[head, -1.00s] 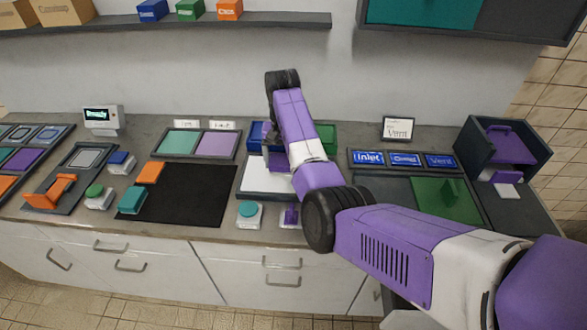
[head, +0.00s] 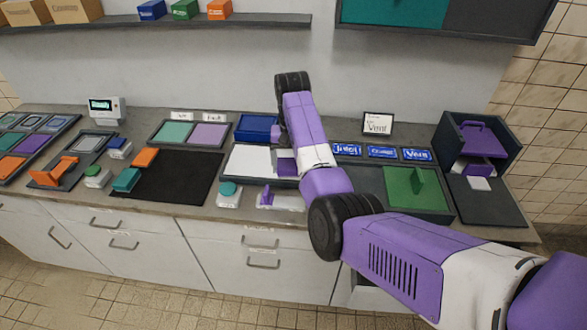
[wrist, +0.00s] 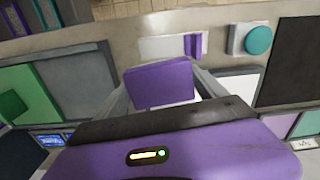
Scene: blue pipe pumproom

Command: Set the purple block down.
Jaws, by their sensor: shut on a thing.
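A purple block (wrist: 158,83) is held between the two grey fingers of my gripper (wrist: 160,97) in the wrist view. In the head view my gripper (head: 287,154) points down at the right side of a white sheet (head: 250,160) on the counter, with the purple block (head: 286,167) at its lower end. The arm hides part of the sheet and what lies to its right. The sheet also shows beside the block in the wrist view (wrist: 236,85). I cannot tell whether the block touches the surface below.
A white plate with a purple switch (head: 267,197) and a teal button (head: 229,190) lie at the counter's front. A blue bin (head: 257,127) stands behind the sheet. A black mat (head: 175,180) is left, a green panel (head: 415,190) right. An open box (head: 478,150) stands far right.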

